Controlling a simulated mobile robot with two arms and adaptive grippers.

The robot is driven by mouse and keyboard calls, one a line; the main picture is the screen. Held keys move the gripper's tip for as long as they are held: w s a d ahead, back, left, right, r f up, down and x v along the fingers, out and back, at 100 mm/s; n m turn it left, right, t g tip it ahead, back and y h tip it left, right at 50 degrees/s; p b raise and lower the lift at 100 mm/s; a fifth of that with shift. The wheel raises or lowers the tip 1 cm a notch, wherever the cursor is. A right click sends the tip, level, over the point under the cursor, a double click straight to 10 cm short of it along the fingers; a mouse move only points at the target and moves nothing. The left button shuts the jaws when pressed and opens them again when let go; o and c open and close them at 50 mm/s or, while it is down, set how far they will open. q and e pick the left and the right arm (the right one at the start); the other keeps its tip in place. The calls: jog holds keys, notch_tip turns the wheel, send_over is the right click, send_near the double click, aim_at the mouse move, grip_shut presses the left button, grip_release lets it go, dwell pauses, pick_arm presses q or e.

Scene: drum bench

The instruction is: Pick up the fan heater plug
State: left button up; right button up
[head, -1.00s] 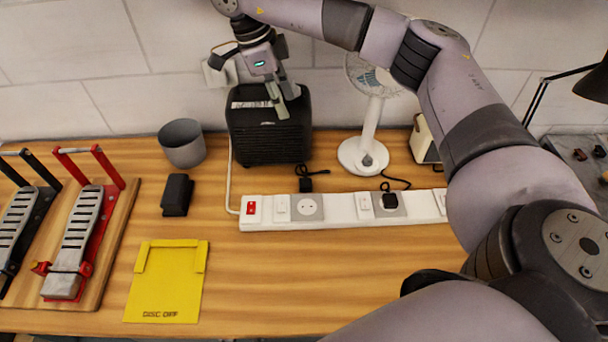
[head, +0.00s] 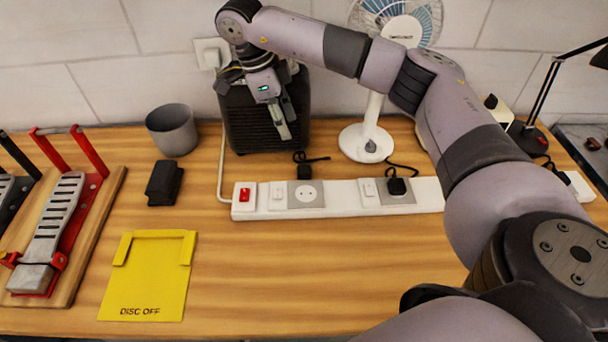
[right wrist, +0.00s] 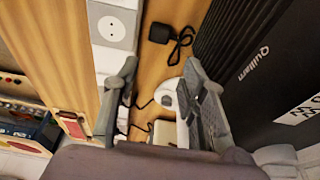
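The black fan heater (head: 247,128) stands at the back of the bench against the wall. Its label shows at the right of the right wrist view (right wrist: 258,62). A black plug (head: 304,172) with a short dark cord lies on the bench between the heater and the white power strip (head: 245,214), not in a socket. This loose plug also shows near the top of the right wrist view (right wrist: 160,33). My right gripper (head: 285,134) is in front of the heater, above and left of the plug. Its fingers (right wrist: 163,88) are apart and empty. My left gripper is out of view.
A second black plug (head: 396,186) sits in the strip's right socket, with a cord toward the white desk fan (head: 366,143). A grey cup (head: 172,131), a black block (head: 164,184) and a yellow card (head: 148,277) lie left.

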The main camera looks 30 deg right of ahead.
send_over(304, 170)
jog(key=w+a, duration=0.1)
notch_tip(304, 170, down, 9)
jog(key=shift+w+a+f+p, duration=0.1)
jog(key=shift+w+a+p, duration=0.05)
jog(key=shift+p, duration=0.2)
jog(key=shift+f+p, duration=0.4)
jog(key=shift+f, duration=0.1)
jog(key=p+x, duration=0.1)
jog(key=x, duration=0.2)
jog(key=shift+s+f+p, duration=0.25)
jog(key=shift+f+p, duration=0.05)
jog(key=shift+d+f, duration=0.25)
jog(key=shift+f, duration=0.05)
jog(key=shift+s+f, duration=0.1)
jog(key=shift+o, duration=0.2)
jog(key=c, duration=0.8)
jog(key=shift+o, duration=0.2)
